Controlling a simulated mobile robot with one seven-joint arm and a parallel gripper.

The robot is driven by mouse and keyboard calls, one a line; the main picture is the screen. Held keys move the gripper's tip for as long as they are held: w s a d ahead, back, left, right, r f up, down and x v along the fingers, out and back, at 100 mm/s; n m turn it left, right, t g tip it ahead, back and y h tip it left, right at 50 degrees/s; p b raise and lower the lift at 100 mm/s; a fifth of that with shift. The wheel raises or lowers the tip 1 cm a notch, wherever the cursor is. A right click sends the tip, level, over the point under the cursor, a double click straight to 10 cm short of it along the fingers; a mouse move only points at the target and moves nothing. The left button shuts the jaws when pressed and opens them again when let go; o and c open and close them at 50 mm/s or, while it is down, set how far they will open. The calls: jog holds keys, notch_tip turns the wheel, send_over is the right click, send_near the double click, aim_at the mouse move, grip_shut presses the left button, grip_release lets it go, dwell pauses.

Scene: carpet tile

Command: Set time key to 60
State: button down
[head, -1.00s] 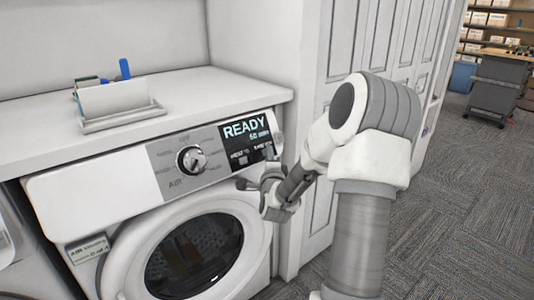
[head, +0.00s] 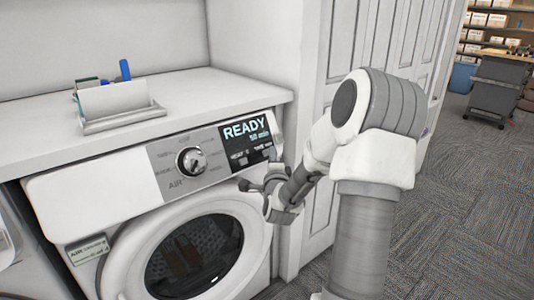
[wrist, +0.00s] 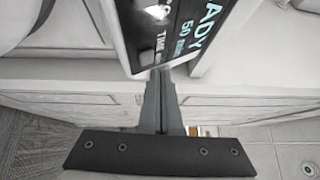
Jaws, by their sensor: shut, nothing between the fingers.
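The washer's dark display panel (head: 248,139) reads READY in pale blue, with a smaller line below it. In the wrist view the display (wrist: 190,35) shows "50 min", with a key label starting "TIME" near the panel's lower edge. My gripper (head: 277,152) is at the right end of the panel. In the wrist view my gripper's fingertips (wrist: 160,72) are together and empty, close to the panel edge below the TIME label. I cannot tell whether they touch it.
A round dial (head: 191,161) sits left of the display. The washer's round door (head: 190,257) is below and shut. A white counter (head: 200,92) overhangs the panel and holds a small holder (head: 115,103). White panelled doors (head: 345,80) stand to the right.

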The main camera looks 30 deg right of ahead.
jog(key=s, duration=0.1)
jog(key=s+r+p, duration=0.1)
jog(key=s, duration=0.1)
jog(key=s+r, duration=0.1)
jog(key=shift+s+d+r, duration=0.15)
jog(key=shift+s+d, duration=0.05)
jog(key=shift+s, duration=0.05)
jog(key=shift+p, duration=0.35)
dwell(2.8)
